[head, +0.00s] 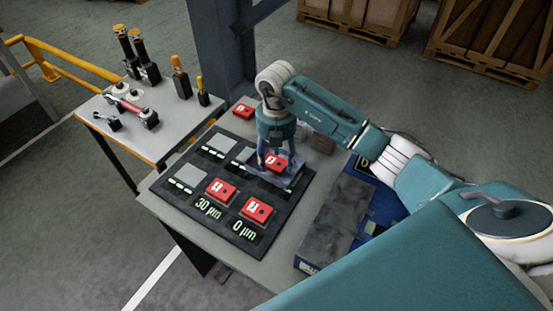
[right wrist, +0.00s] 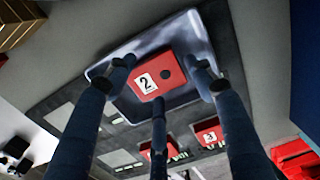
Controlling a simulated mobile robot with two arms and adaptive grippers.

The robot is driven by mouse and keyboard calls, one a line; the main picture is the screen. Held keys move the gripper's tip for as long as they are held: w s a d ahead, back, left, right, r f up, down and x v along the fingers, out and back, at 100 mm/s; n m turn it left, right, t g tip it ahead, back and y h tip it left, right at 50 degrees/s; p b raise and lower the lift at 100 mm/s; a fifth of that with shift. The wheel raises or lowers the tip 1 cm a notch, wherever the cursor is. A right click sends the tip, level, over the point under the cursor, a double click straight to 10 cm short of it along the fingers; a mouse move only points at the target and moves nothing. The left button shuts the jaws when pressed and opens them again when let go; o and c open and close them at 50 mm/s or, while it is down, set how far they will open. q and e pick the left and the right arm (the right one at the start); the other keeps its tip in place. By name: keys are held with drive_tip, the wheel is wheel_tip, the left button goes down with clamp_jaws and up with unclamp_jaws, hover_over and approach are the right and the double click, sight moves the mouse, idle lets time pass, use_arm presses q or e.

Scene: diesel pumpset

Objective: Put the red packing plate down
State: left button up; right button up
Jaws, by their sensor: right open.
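A red packing plate (head: 274,162) lies at the upper right of the dark board (head: 190,218). More red plates lie at the board's marked places, one (head: 221,191) by "30 µm" and one (head: 257,211) by "0 µm". My left gripper is out of view.
Another red plate (head: 243,111) lies at the table's back corner, near a dark column (head: 222,60). A blue bin (head: 308,265) and a grey slab (head: 340,220) are to the right. A side table (head: 165,115) holds several tools. Wooden crates (head: 365,15) stand behind.

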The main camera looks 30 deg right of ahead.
sight(277, 163)
wheel_tip(277, 163, up, 12)
drive_tip(key=b, duration=0.2)
drive_tip(key=shift+f, duration=0.2)
idle(0.4)
